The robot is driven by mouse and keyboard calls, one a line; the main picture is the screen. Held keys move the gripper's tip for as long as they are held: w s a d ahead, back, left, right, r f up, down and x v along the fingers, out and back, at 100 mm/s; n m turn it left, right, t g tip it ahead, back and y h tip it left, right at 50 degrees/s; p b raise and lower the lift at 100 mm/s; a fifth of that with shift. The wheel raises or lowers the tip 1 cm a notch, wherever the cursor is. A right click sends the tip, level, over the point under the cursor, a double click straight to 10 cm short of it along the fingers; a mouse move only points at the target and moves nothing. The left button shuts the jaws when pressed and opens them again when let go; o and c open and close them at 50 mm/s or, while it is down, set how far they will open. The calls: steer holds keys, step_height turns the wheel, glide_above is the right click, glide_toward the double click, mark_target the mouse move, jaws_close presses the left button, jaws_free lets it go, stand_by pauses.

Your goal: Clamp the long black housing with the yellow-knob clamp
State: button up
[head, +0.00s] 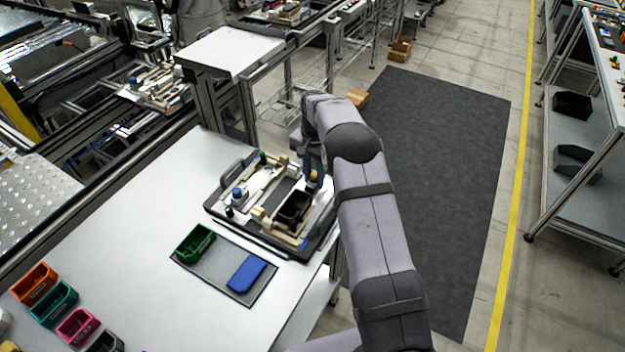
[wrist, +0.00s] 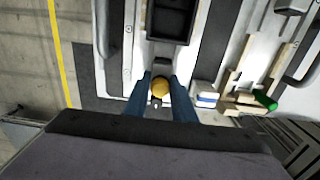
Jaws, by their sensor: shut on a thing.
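The yellow-knob clamp (wrist: 160,89) sits between my gripper's (wrist: 160,93) two blue fingers in the wrist view. The gripper is closed on its yellow knob, which also shows in the head view (head: 313,176). The long black housing (wrist: 172,20) is an open black box just beyond the clamp in the wrist view. In the head view the black housing (head: 293,208) sits in the pallet fixture (head: 230,216), beside cream blocks. Whether the clamp presses on the housing cannot be told.
The fixture also carries a green-knob clamp (wrist: 264,99) and a blue-knob clamp (head: 237,193). A grey mat (head: 212,281) beside it holds a green bin (head: 195,244) and a blue block (head: 246,274). Several coloured bins stand at the table's left. The table's middle is clear.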

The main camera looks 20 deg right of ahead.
mark_target(310, 185)
steer(key=shift+a, duration=0.15)
steer(key=shift+s+a, duration=0.8)
steer(key=shift+s, duration=0.1)
steer(key=o, duration=0.8)
steer(key=shift+w+d, duration=0.1)
steer(key=shift+r, duration=0.1)
steer(key=shift+r+p, duration=2.95)
steer(key=shift+r, duration=1)
